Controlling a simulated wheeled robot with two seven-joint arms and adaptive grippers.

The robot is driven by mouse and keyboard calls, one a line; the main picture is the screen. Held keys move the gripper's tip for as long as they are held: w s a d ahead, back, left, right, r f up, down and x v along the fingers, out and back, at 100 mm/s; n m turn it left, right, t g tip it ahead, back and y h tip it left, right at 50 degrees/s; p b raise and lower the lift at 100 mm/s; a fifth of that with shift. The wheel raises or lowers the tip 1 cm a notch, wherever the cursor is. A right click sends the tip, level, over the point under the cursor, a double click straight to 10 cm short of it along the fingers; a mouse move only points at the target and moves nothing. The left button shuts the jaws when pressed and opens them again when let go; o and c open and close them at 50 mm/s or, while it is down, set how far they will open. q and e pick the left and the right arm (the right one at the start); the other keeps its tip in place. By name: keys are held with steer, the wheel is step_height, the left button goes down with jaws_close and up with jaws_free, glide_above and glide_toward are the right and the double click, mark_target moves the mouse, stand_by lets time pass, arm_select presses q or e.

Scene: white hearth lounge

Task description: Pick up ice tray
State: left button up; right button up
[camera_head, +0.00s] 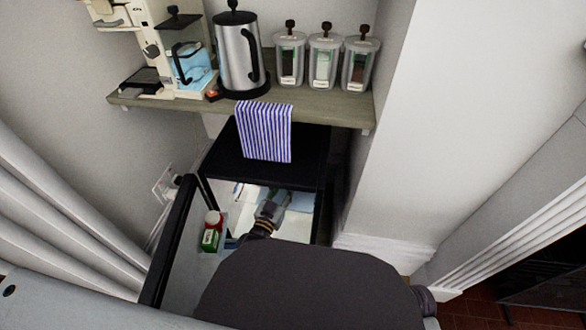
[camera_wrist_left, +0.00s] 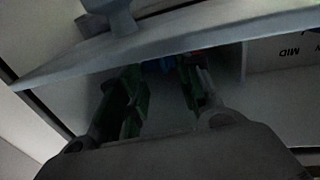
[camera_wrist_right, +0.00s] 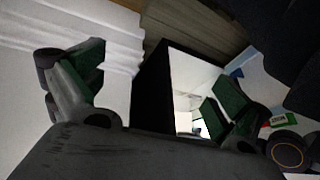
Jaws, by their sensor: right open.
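My left gripper (camera_head: 270,210) reaches into an open black-topped fridge (camera_head: 312,150) in the head view. In the left wrist view, its green-padded fingers (camera_wrist_left: 160,85) are apart, under a pale shelf or flap (camera_wrist_left: 190,45). A small blue thing (camera_wrist_left: 157,65), possibly the ice tray, shows between the fingertips; whether they touch it is too dark to tell. In the head view, a pale blue patch (camera_head: 302,201) lies beside the gripper, mostly hidden. My right gripper (camera_wrist_right: 152,85) is open and empty in its wrist view, outside the fridge; the head view does not show it.
The fridge door (camera_head: 172,240) stands open at left, with a red-capped green container (camera_head: 211,232) on its inner side. A striped cloth (camera_head: 265,132) hangs over the fridge top from a wooden shelf (camera_head: 190,107) bearing a kettle (camera_head: 236,55) and jars. A white wall (camera_head: 410,130) stands close at right.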

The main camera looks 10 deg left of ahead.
steer(key=shift+w, duration=0.1)
arm_select(q)
steer(key=shift+w+f+b, duration=0.1)
steer(key=shift+w+b, duration=0.25)
steer(key=shift+w, duration=0.1)
steer(key=shift+w+d+f+b, duration=0.15)
steer(key=shift+w+b, duration=0.25)
steer(key=shift+w, duration=0.25)
steer(key=shift+w+d+b, duration=0.15)
steer(key=shift+w+b, duration=0.15)
steer(key=shift+w, duration=0.45)
steer(key=shift+w+d+b, duration=0.1)
steer(key=shift+w+b, duration=0.2)
steer(key=shift+w, duration=0.4)
arm_select(e)
steer(key=shift+m+t+y, duration=0.3)
steer(key=shift+t+y, duration=0.1)
steer(key=shift+t, duration=0.2)
steer(key=f, duration=0.2)
steer(key=a+f, duration=0.1)
steer(key=f, duration=0.2)
steer(key=shift+w+f, duration=0.1)
arm_select(q)
steer(key=shift+r, duration=0.2)
jaws_close()
